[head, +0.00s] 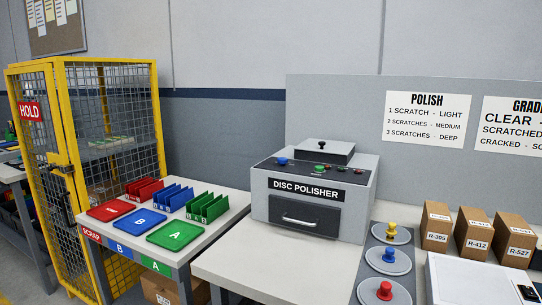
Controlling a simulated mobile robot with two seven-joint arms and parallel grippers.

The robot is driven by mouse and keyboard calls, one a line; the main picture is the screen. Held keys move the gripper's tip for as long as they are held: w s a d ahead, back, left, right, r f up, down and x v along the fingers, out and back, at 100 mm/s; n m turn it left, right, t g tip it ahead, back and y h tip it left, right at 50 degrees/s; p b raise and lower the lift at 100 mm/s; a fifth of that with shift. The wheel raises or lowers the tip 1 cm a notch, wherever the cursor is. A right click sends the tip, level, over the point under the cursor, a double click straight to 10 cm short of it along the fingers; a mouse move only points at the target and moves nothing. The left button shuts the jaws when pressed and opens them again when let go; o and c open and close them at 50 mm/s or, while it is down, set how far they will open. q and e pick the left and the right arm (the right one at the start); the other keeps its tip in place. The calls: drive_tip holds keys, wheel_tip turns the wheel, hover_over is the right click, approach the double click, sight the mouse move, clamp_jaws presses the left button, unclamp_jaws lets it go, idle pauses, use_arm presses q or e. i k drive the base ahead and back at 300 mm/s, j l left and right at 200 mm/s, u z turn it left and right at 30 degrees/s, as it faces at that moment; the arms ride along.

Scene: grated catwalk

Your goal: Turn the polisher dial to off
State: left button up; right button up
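The disc polisher (314,197) is a grey box with a "DISC POLISHER" label, standing on a light bench in the middle of the head view. Its dark sloped top panel (300,172) carries a blue round control (282,161), a green control (319,169) and smaller marks to the right. A raised dark lid-like part (324,148) with a small black knob sits at the back. The controls are too small to tell which is the dial or where it points. The front drawer or door with a handle (299,220) looks shut. Neither gripper is in view.
Left, a table has red, blue and green trays (176,234) and racks beside a yellow mesh cage (160,120). Right of the polisher, grey discs with yellow, blue and red knobs (385,291) lie on a dark strip. Cardboard boxes (474,234) stand further right. Bare bench lies before the polisher.

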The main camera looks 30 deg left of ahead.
sight(282, 160)
drive_tip(key=j, duration=0.65)
drive_tip(key=k+j, duration=0.1)
drive_tip(key=j, duration=0.5)
drive_tip(key=j+z, duration=0.1)
drive_tip(key=j, duration=0.55)
drive_tip(key=k+j, duration=0.15)
drive_tip(key=j, duration=1.05)
drive_tip(key=k+z, duration=0.05)
